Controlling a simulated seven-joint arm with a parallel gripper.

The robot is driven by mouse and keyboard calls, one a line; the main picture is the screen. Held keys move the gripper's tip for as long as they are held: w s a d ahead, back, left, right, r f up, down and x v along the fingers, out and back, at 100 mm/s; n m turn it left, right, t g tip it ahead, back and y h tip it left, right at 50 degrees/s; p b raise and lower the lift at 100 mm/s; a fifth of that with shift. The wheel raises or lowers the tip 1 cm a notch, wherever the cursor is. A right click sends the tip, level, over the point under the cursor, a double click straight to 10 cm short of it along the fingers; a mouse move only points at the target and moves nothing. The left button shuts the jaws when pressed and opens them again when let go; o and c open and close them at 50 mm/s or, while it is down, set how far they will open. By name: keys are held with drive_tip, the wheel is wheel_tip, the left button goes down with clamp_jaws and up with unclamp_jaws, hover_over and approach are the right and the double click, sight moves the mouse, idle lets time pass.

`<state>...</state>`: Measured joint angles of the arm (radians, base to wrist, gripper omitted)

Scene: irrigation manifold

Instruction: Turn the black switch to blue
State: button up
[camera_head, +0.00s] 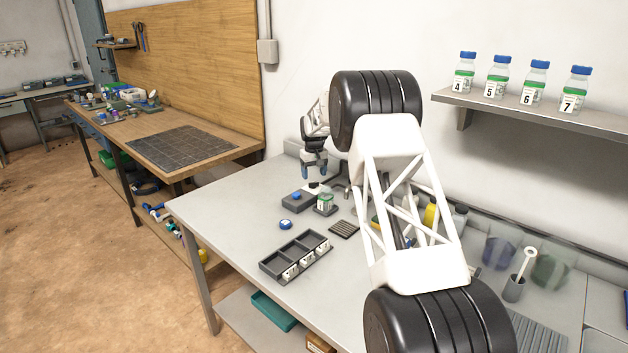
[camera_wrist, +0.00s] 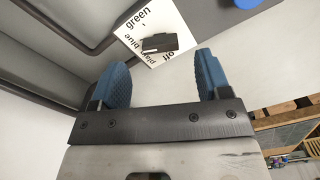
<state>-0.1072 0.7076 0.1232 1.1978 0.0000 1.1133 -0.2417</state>
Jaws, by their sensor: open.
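The black switch (camera_wrist: 160,43) is a small dark block with a thin pale line along its lower edge, set on a white label plate (camera_wrist: 134,22). In the head view my gripper (camera_head: 314,170) points down over the bench, above a dark grey box.
A jar with a green label (camera_head: 325,203) stands close beside the gripper. A blue cap (camera_head: 285,224) lies nearby on the grey bench (camera_head: 235,205). A dark compartment tray (camera_head: 272,266) with white number cards is nearer the front. Numbered jars (camera_head: 497,77) stand on a wall shelf.

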sight(314, 183)
drive_tip(key=shift+r, duration=1.8)
drive_tip(key=shift+r, duration=0.1)
drive_tip(key=s+d+r+m, duration=0.1)
drive_tip(key=s+d+r, duration=0.2)
drive_tip(key=s+r, duration=0.65)
drive_tip(key=s+d+r+t, duration=0.15)
drive_tip(key=s+r, duration=0.35)
drive_tip(key=s, duration=0.9)
drive_tip(key=s+d+r+m, duration=0.1)
drive_tip(key=s+d+r, duration=0.3)
drive_tip(key=s+r, duration=0.55)
drive_tip(key=s+d+f+m, duration=0.1)
drive_tip(key=s, duration=1.1)
drive_tip(key=s+d+f, duration=0.1)
drive_tip(key=s+f, duration=0.1)
drive_tip(key=s, duration=1)
drive_tip(key=s+f, duration=0.3)
drive_tip(key=s, duration=0.7)
drive_tip(key=s+d+f+m+t, duration=0.1)
drive_tip(key=s+f, duration=0.3)
drive_tip(key=s, duration=0.7)
drive_tip(key=shift+d, duration=0.25)
